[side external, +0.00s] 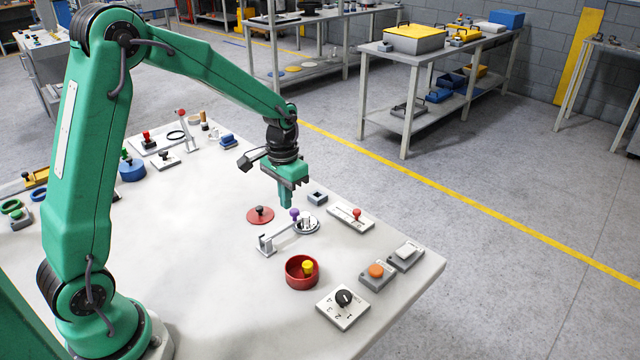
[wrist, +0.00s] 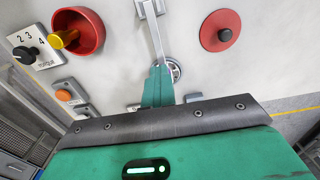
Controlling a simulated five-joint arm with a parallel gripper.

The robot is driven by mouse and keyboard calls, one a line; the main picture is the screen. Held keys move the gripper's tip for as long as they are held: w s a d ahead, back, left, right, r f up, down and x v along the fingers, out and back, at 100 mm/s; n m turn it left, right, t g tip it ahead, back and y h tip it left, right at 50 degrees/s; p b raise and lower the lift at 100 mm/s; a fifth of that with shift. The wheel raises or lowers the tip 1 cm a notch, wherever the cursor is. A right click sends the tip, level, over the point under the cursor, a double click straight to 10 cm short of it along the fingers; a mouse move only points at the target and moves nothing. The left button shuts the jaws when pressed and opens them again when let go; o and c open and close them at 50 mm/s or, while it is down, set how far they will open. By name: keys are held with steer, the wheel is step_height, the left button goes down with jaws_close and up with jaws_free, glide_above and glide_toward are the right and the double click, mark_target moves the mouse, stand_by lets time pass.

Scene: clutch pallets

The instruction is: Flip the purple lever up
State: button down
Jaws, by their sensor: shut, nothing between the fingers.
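The purple lever is a pale bar (side external: 283,232) running from a white bracket (side external: 266,244) to a purple knob (side external: 294,213). It lies low and nearly flat, its knob end by a round silver piece (side external: 309,226). In the wrist view the bar (wrist: 156,42) runs down to my fingers, and the silver piece (wrist: 176,71) shows partly beside them. My gripper (side external: 286,204) is shut and empty, pointing down just above and beside the knob. Whether it touches the knob I cannot tell. In the wrist view my gripper (wrist: 158,85) hides the knob.
A red disc with a black knob (side external: 260,216) lies left of the lever. A red bowl (side external: 290,276) holding a yellow knob is in front. A red-knobbed plate (side external: 351,217) and a small grey-blue block (side external: 318,198) are to the right. A dial (side external: 343,306) sits near the table edge.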

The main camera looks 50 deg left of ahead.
steer(key=c, duration=1.3)
jaws_free()
steer(key=shift+o, duration=0.2)
steer(key=shift+r, duration=0.1)
step_height(320, 180, up, 8)
steer(key=shift+f, duration=0.2)
